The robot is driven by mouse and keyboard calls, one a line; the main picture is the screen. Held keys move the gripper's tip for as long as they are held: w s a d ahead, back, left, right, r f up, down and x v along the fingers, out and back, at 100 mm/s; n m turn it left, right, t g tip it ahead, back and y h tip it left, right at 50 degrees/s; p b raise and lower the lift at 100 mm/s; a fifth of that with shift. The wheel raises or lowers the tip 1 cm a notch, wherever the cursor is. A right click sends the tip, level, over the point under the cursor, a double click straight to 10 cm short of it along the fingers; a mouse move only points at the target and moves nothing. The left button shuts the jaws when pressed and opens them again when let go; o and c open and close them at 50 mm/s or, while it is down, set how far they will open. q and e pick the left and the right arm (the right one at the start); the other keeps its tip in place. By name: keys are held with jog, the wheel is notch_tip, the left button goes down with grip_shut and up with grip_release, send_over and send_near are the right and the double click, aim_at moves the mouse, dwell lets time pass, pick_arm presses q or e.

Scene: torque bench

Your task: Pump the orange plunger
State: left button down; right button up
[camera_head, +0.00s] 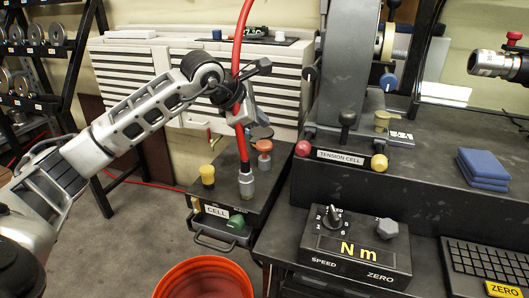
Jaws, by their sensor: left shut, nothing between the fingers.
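The orange plunger (264,147) stands upright on the small dark stand, a round orange cap on a grey stem. My left gripper (250,122) comes in from the left and is just above and left of the plunger. Its fingers are shut and hold nothing. I cannot tell from this view whether they touch the cap. My right gripper is not in view.
A red hose (239,62) runs down past my left gripper to a metal fitting (246,185). A yellow knob (207,175) and a green knob (236,222) are nearby. An orange bucket (204,265) is below. The dark bench (420,195) is at right.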

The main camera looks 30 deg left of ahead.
aim_at(262, 144)
pick_arm(q)
notch_tip(262, 144, down, 2)
jog(key=shift+f+b, duration=0.15)
jog(key=shift+b, duration=0.45)
jog(key=shift+f, duration=0.3)
jog(key=shift+f+b, duration=0.1)
jog(key=shift+b, duration=0.25)
dwell(1.0)
jog(key=shift+f+b, duration=0.3)
jog(key=shift+f+b, duration=1.05)
jog(key=shift+f, duration=0.3)
dwell(1.1)
jog(key=shift+r, duration=0.1)
jog(key=shift+r+p, duration=1.2)
jog(key=shift+r, duration=0.4)
